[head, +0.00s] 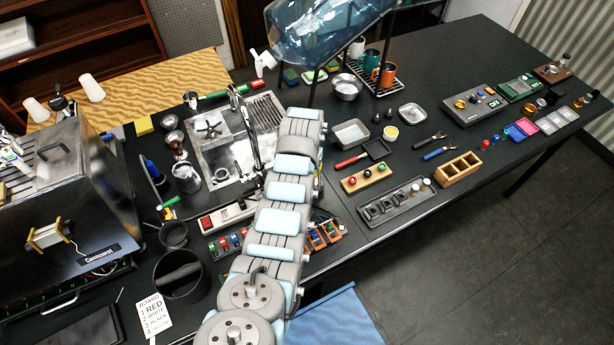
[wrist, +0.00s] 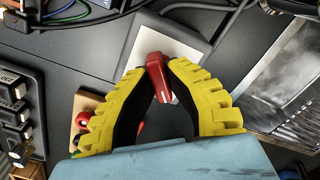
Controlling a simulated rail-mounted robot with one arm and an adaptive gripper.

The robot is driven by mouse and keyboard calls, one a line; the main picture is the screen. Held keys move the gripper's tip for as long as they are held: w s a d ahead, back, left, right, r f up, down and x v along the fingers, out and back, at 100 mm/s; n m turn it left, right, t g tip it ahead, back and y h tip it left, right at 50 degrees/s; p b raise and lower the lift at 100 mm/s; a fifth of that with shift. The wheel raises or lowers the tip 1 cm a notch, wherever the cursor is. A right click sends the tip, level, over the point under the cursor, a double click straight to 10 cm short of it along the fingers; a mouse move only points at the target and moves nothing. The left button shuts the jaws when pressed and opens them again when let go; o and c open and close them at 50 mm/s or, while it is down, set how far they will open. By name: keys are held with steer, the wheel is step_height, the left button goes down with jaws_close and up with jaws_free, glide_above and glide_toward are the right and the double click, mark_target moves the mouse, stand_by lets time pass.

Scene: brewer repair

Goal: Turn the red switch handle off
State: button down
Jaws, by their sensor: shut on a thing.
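My gripper (wrist: 156,72) has two yellow ribbed fingers with black inner faces. Their tips close on the handle from left and right, so my gripper is shut on it. The handle's lower end shows between the fingers. The fingers hide part of the plate. In the head view I cannot make out the handle or the fingertips; my arm covers that part of the table.
A wooden block with coloured knobs (wrist: 86,104) lies close left of my fingers, and a dark rack (wrist: 14,110) stands farther left. A metal sink surface (wrist: 295,85) is at right. Cables (wrist: 85,10) run along the top. In the head view a white box (head: 228,216) sits left of my arm.

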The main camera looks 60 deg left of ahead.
steer(key=n+b, duration=0.1)
steer(key=n, duration=0.4)
steer(key=shift+f+n, duration=0.1)
steer(key=shift+n, duration=2.4)
steer(key=c, duration=1.1)
jaws_free()
steer(key=shift+o, duration=0.2)
step_height(320, 180, up, 12)
steer(key=shift+w, duration=0.1)
